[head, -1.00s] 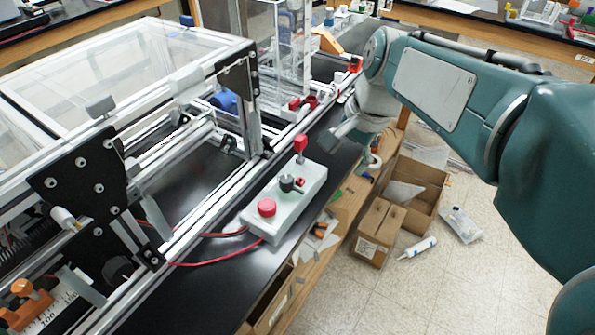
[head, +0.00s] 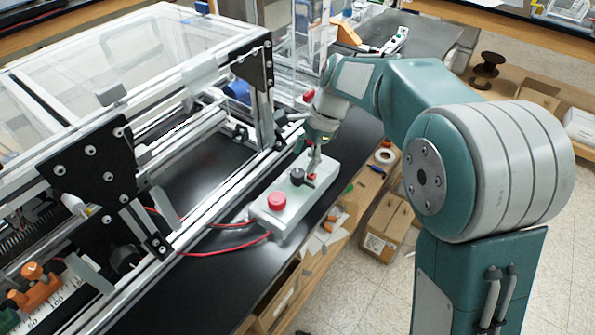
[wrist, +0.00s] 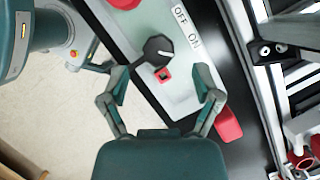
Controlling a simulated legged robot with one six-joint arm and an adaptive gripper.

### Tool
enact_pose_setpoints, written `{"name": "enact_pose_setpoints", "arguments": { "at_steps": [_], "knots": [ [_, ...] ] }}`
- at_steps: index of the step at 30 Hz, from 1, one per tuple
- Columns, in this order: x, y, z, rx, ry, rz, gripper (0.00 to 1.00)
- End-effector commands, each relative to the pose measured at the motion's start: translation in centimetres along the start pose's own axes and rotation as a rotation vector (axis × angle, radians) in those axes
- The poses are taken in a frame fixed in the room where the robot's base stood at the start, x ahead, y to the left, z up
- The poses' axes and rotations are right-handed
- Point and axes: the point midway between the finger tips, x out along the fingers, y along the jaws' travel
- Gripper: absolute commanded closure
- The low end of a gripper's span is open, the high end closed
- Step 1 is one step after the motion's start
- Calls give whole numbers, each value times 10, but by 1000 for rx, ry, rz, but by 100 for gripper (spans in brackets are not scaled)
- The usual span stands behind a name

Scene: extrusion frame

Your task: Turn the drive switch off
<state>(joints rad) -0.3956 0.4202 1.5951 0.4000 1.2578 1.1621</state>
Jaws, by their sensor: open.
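The pale control box (head: 262,211) sits on the black bench. It carries a black rotary switch (head: 297,176), which also shows in the wrist view (wrist: 157,48). A white mark on the switch is on its right side, nearer the ON label (wrist: 194,41) than the OFF label (wrist: 181,14). A small red square part (wrist: 163,75) is just below the switch. My gripper (wrist: 160,77) is open and empty, its fingers spread either side of the red square in the picture, with the switch just beyond. In the head view my gripper (head: 314,160) is over the box's far end; contact cannot be told.
A round red button (head: 277,201) is at the box's near end. A red block (wrist: 228,125) is close by the right finger. The clear-covered extrusion frame (head: 180,233) runs along the left. Red cables (head: 225,250) leave the box. Cardboard boxes (head: 385,228) stand on the floor at right.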

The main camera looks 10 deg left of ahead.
Motion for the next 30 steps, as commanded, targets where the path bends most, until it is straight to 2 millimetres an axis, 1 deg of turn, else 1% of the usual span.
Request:
{"name": "enact_pose_setpoints", "arguments": {
  "at_steps": [1,3,7,12,19,20,21,23,24,25,30],
  "knots": [
    [10,0,0,0,-1,3,19],
    [22,1,0,0,0,3,19],
    [38,0,0,-1,-1,2,19],
    [46,0,0,-1,0,-1,19],
    [47,0,-1,-1,0,-1,19],
    [47,0,-1,-1,0,-1,32],
    [47,0,-1,-1,0,-1,50],
    [46,0,-1,-1,0,-1,77],
    [46,0,-1,-1,0,-1,95],
    [47,0,-1,-1,0,-1,100],
    [47,0,-1,-1,1,-1,100]
  ]
}}
